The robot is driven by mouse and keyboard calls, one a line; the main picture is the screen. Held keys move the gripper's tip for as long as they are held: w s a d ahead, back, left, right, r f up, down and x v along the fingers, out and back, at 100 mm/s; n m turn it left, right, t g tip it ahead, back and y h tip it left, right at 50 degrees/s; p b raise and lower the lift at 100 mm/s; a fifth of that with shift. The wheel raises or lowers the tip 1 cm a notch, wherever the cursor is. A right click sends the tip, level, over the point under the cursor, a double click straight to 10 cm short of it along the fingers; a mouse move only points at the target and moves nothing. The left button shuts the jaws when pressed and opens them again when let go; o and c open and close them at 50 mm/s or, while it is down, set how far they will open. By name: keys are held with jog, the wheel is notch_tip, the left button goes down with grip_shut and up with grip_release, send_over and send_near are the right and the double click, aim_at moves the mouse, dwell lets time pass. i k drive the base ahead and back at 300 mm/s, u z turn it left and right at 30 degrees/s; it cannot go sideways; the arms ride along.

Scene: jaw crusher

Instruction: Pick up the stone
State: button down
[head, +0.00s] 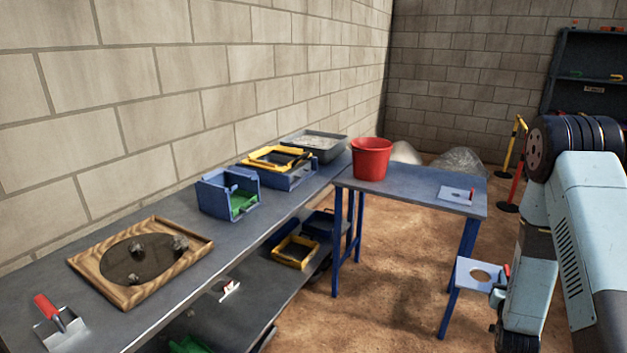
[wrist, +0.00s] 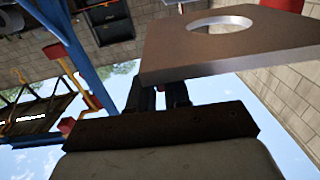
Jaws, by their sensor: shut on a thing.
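Several small grey stones lie in the wood-framed tray on the long bench in the head view, one stone (head: 180,244) at its right side and another stone (head: 137,249) near its middle. My gripper (wrist: 172,95) is far from them, at the right of the head view. In the wrist view its dark fingers are shut at a flat metal plate with a round hole (wrist: 225,50), which hides the fingertips. The plate also shows in the head view (head: 470,281), beside a blue table leg and tilted little. A red part sits at its edge.
The wood-framed tray (head: 84,262), a trowel (head: 62,328), blue bins (head: 214,197) and a grey tray (head: 316,149) stand on the long bench. A red bucket (head: 371,160) and another holed plate (head: 448,195) are on the side table. Sandy floor (head: 400,270) is open before it.

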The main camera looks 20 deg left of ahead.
aim_at(132, 278)
jog(key=z, duration=1.65)
jog(key=i, duration=0.15)
jog(key=u, duration=2.6)
